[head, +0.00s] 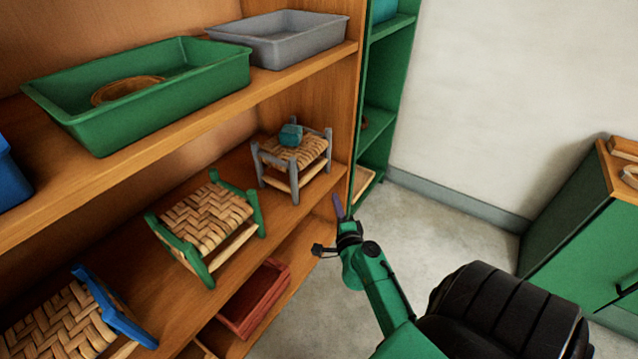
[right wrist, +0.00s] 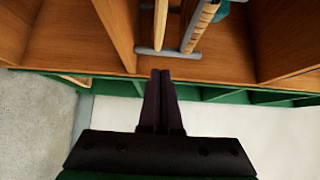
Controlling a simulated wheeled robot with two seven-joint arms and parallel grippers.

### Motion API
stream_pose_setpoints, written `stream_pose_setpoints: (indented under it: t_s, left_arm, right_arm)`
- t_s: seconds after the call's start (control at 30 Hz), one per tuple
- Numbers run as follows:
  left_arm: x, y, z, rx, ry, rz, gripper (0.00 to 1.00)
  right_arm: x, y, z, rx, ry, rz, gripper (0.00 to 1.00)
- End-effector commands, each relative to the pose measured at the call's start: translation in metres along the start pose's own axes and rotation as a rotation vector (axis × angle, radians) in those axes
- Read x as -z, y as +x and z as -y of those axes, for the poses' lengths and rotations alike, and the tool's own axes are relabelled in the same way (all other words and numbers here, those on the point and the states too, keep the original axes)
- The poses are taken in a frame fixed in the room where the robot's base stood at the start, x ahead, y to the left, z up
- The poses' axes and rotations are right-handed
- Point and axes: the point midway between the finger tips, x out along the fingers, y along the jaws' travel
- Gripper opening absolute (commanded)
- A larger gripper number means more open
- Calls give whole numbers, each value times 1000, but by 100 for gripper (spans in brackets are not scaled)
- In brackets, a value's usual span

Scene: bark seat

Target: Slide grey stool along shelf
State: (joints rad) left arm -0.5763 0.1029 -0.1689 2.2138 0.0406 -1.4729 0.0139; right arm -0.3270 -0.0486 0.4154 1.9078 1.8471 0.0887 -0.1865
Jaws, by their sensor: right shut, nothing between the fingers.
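The grey stool (head: 264,172), with a woven seat, stands upright at the right end of the middle wooden shelf (head: 285,205). A small teal object (head: 291,135) rests on its seat. In the right wrist view, part of the grey stool (right wrist: 191,35) shows just beyond the fingertips, with its legs and woven edge cut off by the frame. My right gripper (head: 338,206) is shut and empty, in front of the shelf's right end and below the stool. In the right wrist view its fingers (right wrist: 160,75) are together and a gap to the stool seems to remain. My left gripper is out of view.
A green stool (head: 250,209) and a blue stool (head: 122,320) stand left on the same shelf. A green tray (head: 165,110) and a grey tray (head: 285,45) sit above; a red bin (head: 252,300) sits below. Bare board separates the green and grey stools.

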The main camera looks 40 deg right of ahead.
Motion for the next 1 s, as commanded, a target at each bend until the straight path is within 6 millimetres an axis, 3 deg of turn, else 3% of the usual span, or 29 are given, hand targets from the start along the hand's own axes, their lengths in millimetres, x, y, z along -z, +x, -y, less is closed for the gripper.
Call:
stream_pose_setpoints:
  t_s: [0.33,0.4,0.63,1.0]
  left_arm:
    - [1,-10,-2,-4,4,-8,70]
    - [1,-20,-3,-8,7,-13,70]
    - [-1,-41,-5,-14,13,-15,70]
    - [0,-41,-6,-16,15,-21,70]
  right_arm:
    - [-1,78,0,2,-2,0,0]
    - [-13,86,-3,1,1,3,0]
    - [-29,101,-1,-1,-2,1,0]
    - [-33,104,-1,-1,-3,3,0]
